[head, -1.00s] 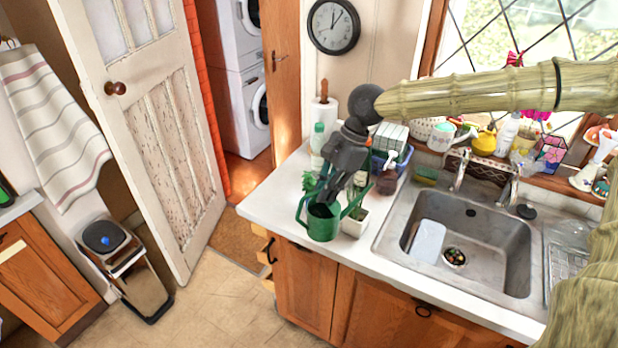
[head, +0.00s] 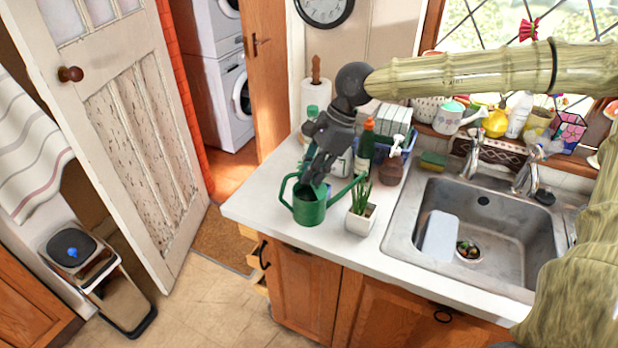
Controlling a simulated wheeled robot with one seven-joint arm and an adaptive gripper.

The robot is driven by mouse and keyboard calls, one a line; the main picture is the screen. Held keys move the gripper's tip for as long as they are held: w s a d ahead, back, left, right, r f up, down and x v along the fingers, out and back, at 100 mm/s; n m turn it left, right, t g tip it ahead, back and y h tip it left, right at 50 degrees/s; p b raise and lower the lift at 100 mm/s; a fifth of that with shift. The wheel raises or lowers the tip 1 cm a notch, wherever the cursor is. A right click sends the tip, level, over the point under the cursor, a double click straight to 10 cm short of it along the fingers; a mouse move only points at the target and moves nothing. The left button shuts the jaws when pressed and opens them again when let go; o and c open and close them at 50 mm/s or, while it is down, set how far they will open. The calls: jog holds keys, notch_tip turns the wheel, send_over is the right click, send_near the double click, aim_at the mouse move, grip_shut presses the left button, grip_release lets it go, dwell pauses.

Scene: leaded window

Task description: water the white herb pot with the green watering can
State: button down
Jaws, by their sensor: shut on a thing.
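The green watering can (head: 309,212) is at the left end of the white counter, roughly upright, its spout pointing right and its loop handle at left. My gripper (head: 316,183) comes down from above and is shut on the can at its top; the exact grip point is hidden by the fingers. The white herb pot (head: 361,222) stands on the counter just right of the can, with upright green leaves. The spout tip is close to the leaf tops; I cannot tell whether it touches them. Whether the can's base touches the counter is unclear.
Behind stand a dark green bottle (head: 365,150), a brown soap bottle (head: 391,173) and a paper towel roll (head: 316,101). The sink (head: 487,225) lies to the right. Several items line the windowsill, including a white watering can (head: 450,117). Bare counter (head: 262,199) lies left of the can.

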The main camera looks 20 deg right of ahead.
aim_at(315, 188)
jog(key=shift+a+f, duration=0.1)
jog(key=shift+a, duration=0.05)
jog(key=shift+r+p, duration=0.2)
jog(key=shift+p, duration=0.6)
jog(key=shift+d+f+y, duration=0.2)
jog(key=shift+f+y, duration=0.1)
jog(key=shift+f, duration=0.45)
jog(key=shift+d+f+y, duration=0.15)
jog(key=shift+f+y, duration=0.15)
jog(key=shift+f, duration=0.4)
jog(key=shift+d+f+y+b, duration=0.15)
jog(key=shift+f+y+b, duration=0.3)
jog(key=shift+f, duration=0.8)
jog(key=shift+p, duration=0.3)
jog(key=shift+r, duration=0.25)
jog(key=shift+s+d+r+y, duration=0.1)
jog(key=shift+d+r+y, duration=0.45)
jog(key=shift+r+y, duration=0.35)
dwell(0.5)
jog(key=shift+a+f+p, duration=0.1)
jog(key=shift+f+p, duration=0.05)
jog(key=shift+p, duration=0.2)
